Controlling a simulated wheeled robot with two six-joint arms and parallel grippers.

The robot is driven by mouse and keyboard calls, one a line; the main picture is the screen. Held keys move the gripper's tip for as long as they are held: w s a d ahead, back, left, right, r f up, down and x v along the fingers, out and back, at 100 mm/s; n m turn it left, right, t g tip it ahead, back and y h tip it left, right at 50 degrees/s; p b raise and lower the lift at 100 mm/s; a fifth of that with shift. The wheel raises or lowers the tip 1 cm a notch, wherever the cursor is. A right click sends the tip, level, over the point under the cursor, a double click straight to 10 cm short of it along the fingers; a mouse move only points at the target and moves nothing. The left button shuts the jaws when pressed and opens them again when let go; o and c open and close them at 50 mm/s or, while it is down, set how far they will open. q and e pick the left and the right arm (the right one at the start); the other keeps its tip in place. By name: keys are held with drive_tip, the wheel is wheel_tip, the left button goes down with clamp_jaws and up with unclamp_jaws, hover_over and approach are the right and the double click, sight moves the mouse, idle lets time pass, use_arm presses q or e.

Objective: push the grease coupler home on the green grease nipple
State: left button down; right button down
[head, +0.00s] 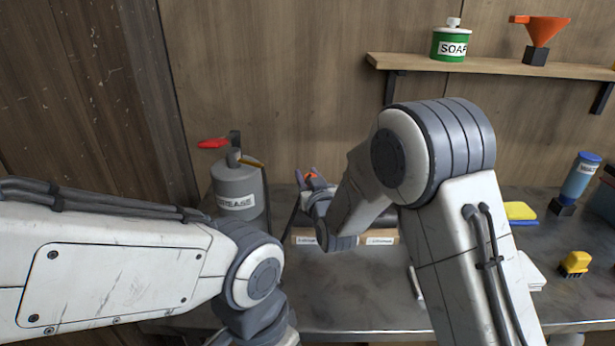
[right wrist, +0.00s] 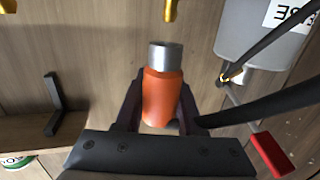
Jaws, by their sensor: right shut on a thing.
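My right gripper (right wrist: 155,110) is shut on the orange grease coupler (right wrist: 162,98), with its grey metal mouth (right wrist: 165,55) pointing up in the right wrist view. A brass-coloured nipple (right wrist: 171,9) shows at the top edge, in line with the mouth and with a visible gap between them. A second brass piece (right wrist: 8,5) is cut off at the top left corner. I see no green on either. In the head view my right gripper (head: 309,182) is small, with a bit of the orange coupler (head: 311,175) between purplish fingers. My left gripper is out of view.
The grey grease can (head: 237,188) with a red lever (head: 213,143) stands left of my right gripper. A black hose (right wrist: 270,103) runs from the coupler's side. A labelled wooden strip (head: 345,238) lies below the gripper. A shelf (head: 490,67) is at upper right.

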drive_tip(key=shift+b, duration=0.3)
idle(0.6)
drive_tip(key=shift+f+b, duration=1.4)
drive_tip(key=shift+f, duration=0.1)
drive_tip(key=shift+c, duration=2.2)
unclamp_jaws()
drive_tip(key=v, duration=1)
drive_tip(key=shift+s+b, duration=0.3)
drive_tip(key=shift+b, duration=0.05)
drive_tip(key=shift+d, duration=0.1)
